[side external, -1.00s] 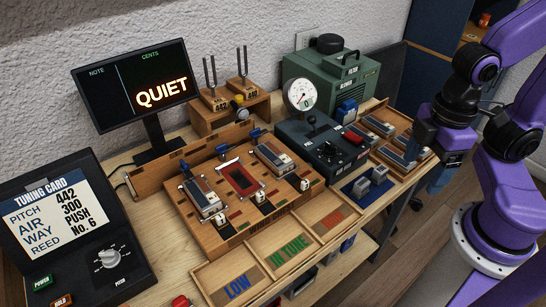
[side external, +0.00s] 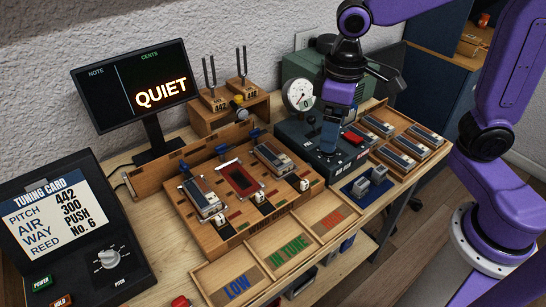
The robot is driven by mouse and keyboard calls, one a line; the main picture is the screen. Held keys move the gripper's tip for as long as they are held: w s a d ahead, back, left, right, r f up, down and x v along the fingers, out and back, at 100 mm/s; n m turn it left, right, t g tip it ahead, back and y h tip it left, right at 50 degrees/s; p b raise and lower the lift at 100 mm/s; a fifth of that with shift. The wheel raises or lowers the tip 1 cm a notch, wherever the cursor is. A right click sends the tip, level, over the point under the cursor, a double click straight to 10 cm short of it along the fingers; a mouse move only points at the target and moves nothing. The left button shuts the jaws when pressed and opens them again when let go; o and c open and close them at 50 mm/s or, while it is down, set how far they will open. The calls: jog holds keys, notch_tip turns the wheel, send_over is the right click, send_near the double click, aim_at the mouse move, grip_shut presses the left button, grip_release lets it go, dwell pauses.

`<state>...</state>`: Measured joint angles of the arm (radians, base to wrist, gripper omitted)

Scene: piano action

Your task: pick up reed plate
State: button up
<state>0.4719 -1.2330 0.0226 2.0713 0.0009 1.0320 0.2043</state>
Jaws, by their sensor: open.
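Several reed plates, grey and blue with brown ends, lie in a wooden tray (side external: 376,166) at the right; one is a front reed plate (side external: 396,157). Two similar plates, the left plate (side external: 203,197) and the right plate (side external: 273,157), sit on the wooden work board (side external: 175,212). Between them is a dark red slot (side external: 240,180) with no plate on it. My gripper (side external: 330,143) points down above the dark control box, left of the tray. It is open, with nothing seen in it; its fingers show nearly edge-on.
The control box (side external: 300,138) carries a round gauge (side external: 299,95) and stands below my gripper. A green blower (side external: 300,66) is behind it. Labelled bins (side external: 289,248) line the front edge. A dark blue block holder (side external: 362,193) sits before the tray.

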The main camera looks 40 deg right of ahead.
jog(key=w+a+m, duration=0.2)
jog(key=w+m, duration=0.4)
jog(key=w, duration=0.9)
send_over(273, 154)
jog(key=f, duration=1.1)
jog(key=shift+d+f, duration=0.3)
jog(key=shift+a+f, duration=0.15)
jog(key=shift+f, duration=1.35)
jog(key=shift+a+f, duration=0.15)
jog(key=shift+f, duration=1.3)
jog(key=c, duration=1.2)
